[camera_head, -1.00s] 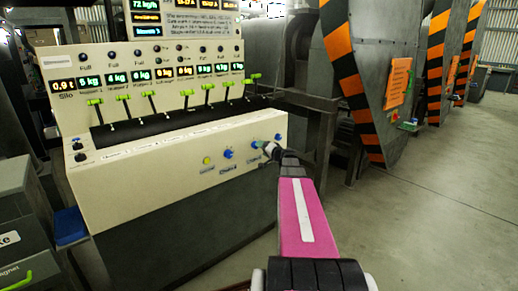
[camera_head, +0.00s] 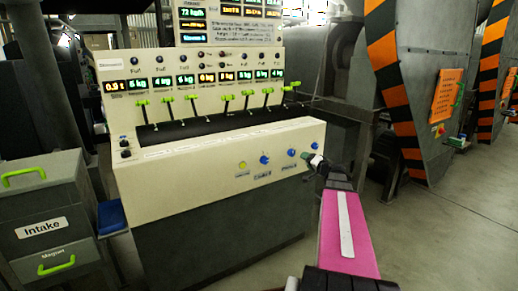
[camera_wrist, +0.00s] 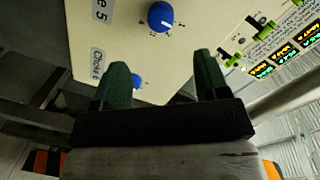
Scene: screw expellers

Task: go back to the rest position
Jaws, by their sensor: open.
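My gripper (camera_wrist: 163,80) is open in the wrist view, its two green fingers apart with nothing between them. The cream control panel (camera_wrist: 205,25) lies beyond the fingers, with a blue knob (camera_wrist: 161,16) above the gap and another blue knob (camera_wrist: 136,80) beside the left finger. In the head view my gripper (camera_head: 312,160) is small, close to the right end of the panel's front face, near a blue knob (camera_head: 291,152). Whether it touches the panel cannot be told from there.
The control console (camera_head: 215,160) carries green-tipped levers (camera_head: 227,98) and lit displays (camera_head: 207,77). A grey Intake cabinet (camera_head: 45,185) stands at left. Machines with orange-black striped edges (camera_head: 393,85) stand at right. Concrete floor (camera_head: 440,225) is clear at right.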

